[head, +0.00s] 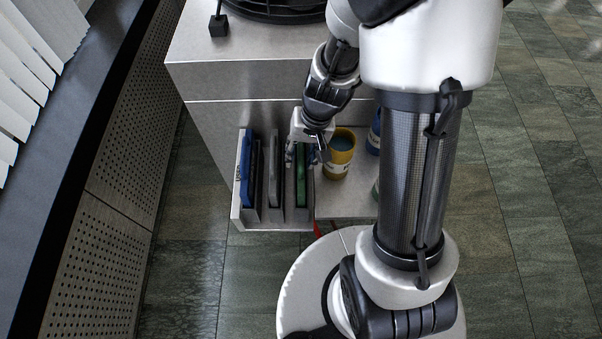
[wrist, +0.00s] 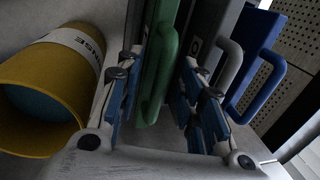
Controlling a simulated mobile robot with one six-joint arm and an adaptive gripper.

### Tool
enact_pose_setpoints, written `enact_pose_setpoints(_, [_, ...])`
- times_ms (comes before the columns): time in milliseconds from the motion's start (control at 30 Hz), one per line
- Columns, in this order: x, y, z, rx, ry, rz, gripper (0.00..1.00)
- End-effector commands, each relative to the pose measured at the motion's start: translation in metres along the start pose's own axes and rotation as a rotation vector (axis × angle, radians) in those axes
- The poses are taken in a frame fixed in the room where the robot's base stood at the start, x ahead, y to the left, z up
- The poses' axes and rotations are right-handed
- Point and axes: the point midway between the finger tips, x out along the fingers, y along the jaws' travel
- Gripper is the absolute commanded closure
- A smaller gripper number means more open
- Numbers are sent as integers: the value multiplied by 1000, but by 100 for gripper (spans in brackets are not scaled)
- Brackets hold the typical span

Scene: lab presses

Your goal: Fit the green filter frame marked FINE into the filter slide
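The green filter frame (head: 301,180) stands on edge in the right-hand slot of a rack (head: 247,213). In the wrist view its green handle (wrist: 164,62) rises between my two fingers. My gripper (head: 306,152) is over this frame, pointing down. In the wrist view my gripper (wrist: 160,85) is open, its blue-padded fingers one on each side of the handle with gaps showing. No FINE marking is readable. I cannot make out the filter slide in either view.
A grey frame (head: 275,165) and a blue frame (head: 246,170) stand in the rack to the left. A yellow container (head: 338,158) with a partly hidden label stands close right of the green frame. The cabinet top (head: 210,60) overhangs behind. A perforated panel (head: 110,170) is at left.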

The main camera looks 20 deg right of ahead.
Motion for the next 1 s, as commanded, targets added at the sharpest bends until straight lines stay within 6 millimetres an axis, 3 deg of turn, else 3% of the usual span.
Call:
enact_pose_setpoints(500, [0, 0, 0, 0, 0, 0, 100])
enact_pose_setpoints(1000, [0, 0, 0, 0, 0, 0, 100])
